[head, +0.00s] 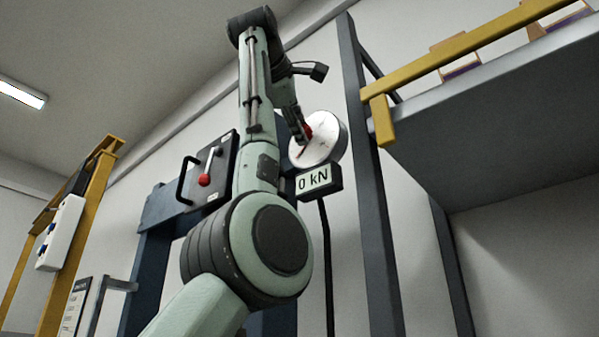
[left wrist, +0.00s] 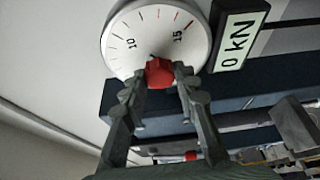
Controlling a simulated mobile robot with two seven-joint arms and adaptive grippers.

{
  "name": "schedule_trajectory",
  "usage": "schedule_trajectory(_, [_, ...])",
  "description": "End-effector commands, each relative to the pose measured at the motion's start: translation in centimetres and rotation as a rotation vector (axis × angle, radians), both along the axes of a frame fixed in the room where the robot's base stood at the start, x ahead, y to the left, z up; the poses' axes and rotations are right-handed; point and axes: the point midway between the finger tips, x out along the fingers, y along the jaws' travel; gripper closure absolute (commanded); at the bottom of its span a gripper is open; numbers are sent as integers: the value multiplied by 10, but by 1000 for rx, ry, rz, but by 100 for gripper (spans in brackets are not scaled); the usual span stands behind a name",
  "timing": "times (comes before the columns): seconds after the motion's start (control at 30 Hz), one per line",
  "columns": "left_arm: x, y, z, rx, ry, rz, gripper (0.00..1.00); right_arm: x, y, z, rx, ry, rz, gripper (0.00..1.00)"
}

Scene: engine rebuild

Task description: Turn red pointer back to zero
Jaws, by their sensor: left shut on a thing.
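The round white dial gauge (head: 325,138) stands at the centre right in the head view; its face (left wrist: 135,30) fills the top of the left wrist view, with the numbers 10 and 15 readable. A red knob (left wrist: 159,73) sits at the dial's middle. My left gripper (left wrist: 160,76) is shut on the red knob, one finger on each side. In the head view this gripper (head: 301,132) reaches the dial, partly hiding its left side. A thin red line (left wrist: 188,24) shows near the dial rim beyond the 15; its link to the knob cannot be made out. My right gripper is not in view.
A display reading 0 kN (head: 313,180) hangs below the dial. Left of my arm is a dark panel with a red-knobbed lever (head: 204,180). A dark blue post (head: 368,180) and a grey shelf with a yellow rail (head: 470,45) stand to the right.

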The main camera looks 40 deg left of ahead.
Motion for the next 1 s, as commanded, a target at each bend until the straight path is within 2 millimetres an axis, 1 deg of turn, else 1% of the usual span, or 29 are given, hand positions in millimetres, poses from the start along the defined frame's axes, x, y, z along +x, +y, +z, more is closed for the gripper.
schedule_trajectory(0.3, [-1,1,0,-86,7,-1,100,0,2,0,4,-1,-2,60])
schedule_trajectory(0.73, [-1,1,0,-97,7,0,100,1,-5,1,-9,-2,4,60])
schedule_trajectory(0.77, [-1,1,0,-97,7,0,70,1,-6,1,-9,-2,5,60])
schedule_trajectory(0.9, [0,1,0,-96,8,0,53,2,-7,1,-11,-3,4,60])
schedule_trajectory(0.93, [0,1,0,-96,8,0,50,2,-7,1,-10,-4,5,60])
schedule_trajectory(1.0, [0,1,0,-95,8,0,50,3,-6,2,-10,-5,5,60])
